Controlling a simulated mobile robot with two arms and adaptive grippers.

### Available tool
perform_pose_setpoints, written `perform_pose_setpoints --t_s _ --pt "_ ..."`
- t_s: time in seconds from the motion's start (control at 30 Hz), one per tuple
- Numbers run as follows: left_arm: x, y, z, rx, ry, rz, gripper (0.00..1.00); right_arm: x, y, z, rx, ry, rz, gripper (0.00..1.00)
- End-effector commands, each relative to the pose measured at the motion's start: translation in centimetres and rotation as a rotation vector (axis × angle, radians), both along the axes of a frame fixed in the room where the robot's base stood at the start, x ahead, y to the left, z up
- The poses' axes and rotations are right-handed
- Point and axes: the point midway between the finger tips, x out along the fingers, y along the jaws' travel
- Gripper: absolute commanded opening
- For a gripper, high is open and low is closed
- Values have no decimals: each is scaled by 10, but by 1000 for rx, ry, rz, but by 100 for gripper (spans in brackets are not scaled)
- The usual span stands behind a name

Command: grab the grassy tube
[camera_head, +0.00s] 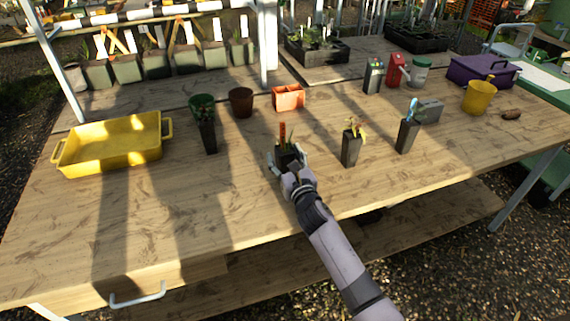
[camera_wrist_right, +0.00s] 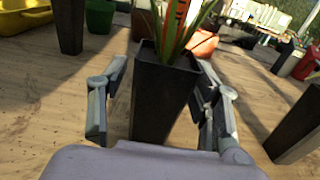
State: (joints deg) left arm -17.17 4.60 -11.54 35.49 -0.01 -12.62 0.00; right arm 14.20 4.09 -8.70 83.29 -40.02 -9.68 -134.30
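The grassy tube is a black square tube (camera_head: 287,155) with upright grass-like leaves and an orange label, standing near the middle of the wooden table. My right gripper (camera_head: 288,160) is at it, with one finger on each side. In the right wrist view the tube (camera_wrist_right: 165,95) stands upright between the fingers of the gripper (camera_wrist_right: 160,100). A gap shows between the left finger and the tube; the right finger is close to it, and I cannot tell if it touches. The gripper is open around the tube. My left gripper is out of view.
Other black tubes with plants stand at left (camera_head: 208,138), right (camera_head: 351,150) and farther right (camera_head: 407,136). A yellow tray (camera_head: 112,143) is at far left. An orange pot (camera_head: 288,98) and a brown pot (camera_head: 241,102) stand behind. The table front at left is clear.

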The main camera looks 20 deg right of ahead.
Motion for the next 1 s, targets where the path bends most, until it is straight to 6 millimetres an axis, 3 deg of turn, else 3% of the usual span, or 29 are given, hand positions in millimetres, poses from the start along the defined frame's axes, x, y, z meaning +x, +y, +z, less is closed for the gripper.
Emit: perform_pose_setpoints --t_s 0.7,1.0 --pt "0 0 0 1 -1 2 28 0 0 0 0 0 0 8" --pt "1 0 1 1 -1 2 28 0 0 3 -1 -3 0 7"
